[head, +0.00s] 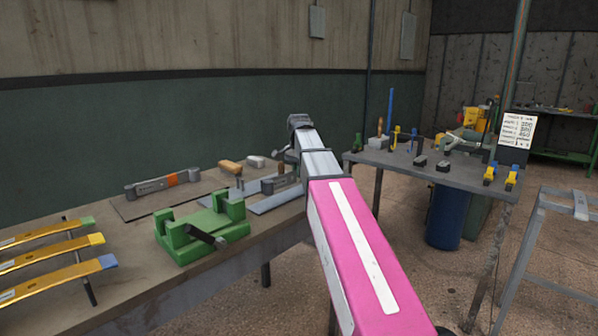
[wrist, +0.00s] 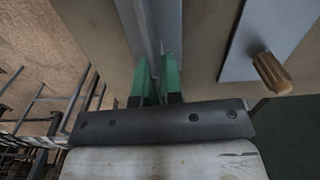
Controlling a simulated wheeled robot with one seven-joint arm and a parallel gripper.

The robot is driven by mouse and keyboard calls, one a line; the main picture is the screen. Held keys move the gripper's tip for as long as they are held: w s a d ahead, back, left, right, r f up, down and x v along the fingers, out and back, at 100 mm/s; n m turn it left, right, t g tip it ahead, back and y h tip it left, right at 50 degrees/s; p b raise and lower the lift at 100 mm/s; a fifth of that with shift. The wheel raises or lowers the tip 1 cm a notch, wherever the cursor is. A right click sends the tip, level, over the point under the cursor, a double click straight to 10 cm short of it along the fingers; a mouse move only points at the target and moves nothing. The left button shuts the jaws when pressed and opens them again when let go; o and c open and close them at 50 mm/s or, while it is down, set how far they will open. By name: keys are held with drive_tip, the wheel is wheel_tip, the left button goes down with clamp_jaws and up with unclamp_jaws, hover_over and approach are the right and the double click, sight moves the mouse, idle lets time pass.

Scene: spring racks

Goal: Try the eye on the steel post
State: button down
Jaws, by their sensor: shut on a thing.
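My gripper (wrist: 156,78) shows green fingers in the wrist view. They are shut on a long, narrow grey steel strip (wrist: 153,25) that runs away from me, out of the top of the frame. Its far end and any eye on it are outside the wrist view. In the head view, my pink and grey arm reaches over the bench, and its end hides much of the hold. A grey metal piece (head: 280,183) shows below the arm's end, above a grey plate (head: 272,201). I cannot clearly make out the steel post in either view.
A green vise (head: 203,228) stands on the workbench (head: 120,292). Gold leaf springs (head: 55,263) with coloured ends lie at left. A wooden-handled tool (head: 231,167) is close to my gripper. A side table (head: 440,170) stands at right.

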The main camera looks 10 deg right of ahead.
drive_tip(key=shift+f, duration=1.55)
drive_tip(key=c, duration=1.2)
unclamp_jaws()
wheel_tip(320, 180, up, 11)
drive_tip(key=shift+f, duration=0.1)
